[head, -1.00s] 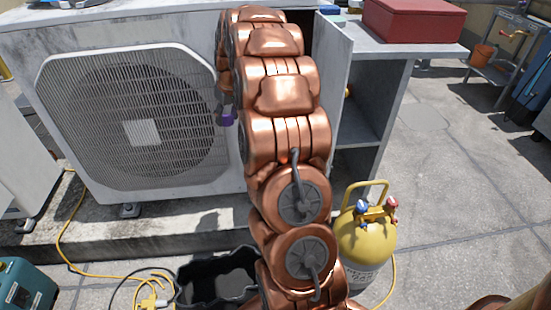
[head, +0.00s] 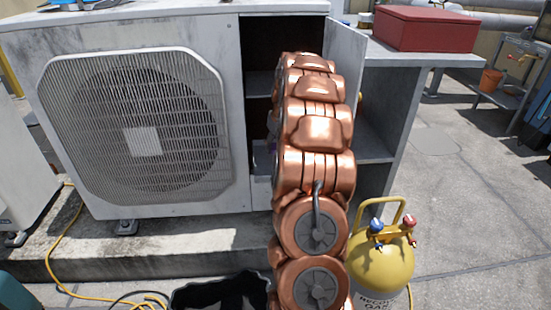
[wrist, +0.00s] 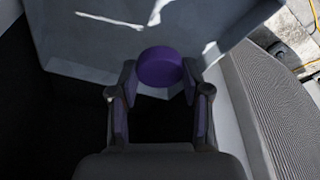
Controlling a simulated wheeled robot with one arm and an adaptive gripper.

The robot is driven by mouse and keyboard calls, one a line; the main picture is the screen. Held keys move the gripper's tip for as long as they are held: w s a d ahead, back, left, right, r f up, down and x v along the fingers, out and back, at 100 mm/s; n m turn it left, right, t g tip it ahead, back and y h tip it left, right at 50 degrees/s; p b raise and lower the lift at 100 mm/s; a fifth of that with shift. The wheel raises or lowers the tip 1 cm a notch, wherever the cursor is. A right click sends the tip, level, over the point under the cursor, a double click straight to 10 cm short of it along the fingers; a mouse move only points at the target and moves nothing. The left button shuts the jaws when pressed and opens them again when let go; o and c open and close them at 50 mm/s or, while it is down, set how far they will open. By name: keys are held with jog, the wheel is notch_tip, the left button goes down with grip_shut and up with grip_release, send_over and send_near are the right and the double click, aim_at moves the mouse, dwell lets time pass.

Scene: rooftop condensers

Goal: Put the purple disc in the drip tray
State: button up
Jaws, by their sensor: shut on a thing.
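The purple disc (wrist: 160,67) is between the fingertips of my gripper (wrist: 160,80) in the wrist view, and the fingers are shut on it. A pale grey surface with bright streaks of light lies beyond the disc. In the head view my copper-coloured arm hides most of the gripper, in front of the open dark compartment (head: 262,100) of the condenser. A black open tray (head: 215,294) with a wavy rim, perhaps the drip tray, is on the ground at the bottom of the head view, partly cut off.
The condenser's fan grille (head: 140,125) is left of the compartment; its open panel (head: 345,55) stands right. A yellow gas cylinder (head: 382,262) stands right of my arm. A red box (head: 425,28) sits on a grey shelf unit. Yellow hose lies at lower left. Open ground is right.

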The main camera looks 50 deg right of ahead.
jog(key=shift+f+b, duration=0.6)
jog(key=shift+f, duration=1.35)
jog(key=shift+f, duration=0.15)
jog(key=o, duration=1.1)
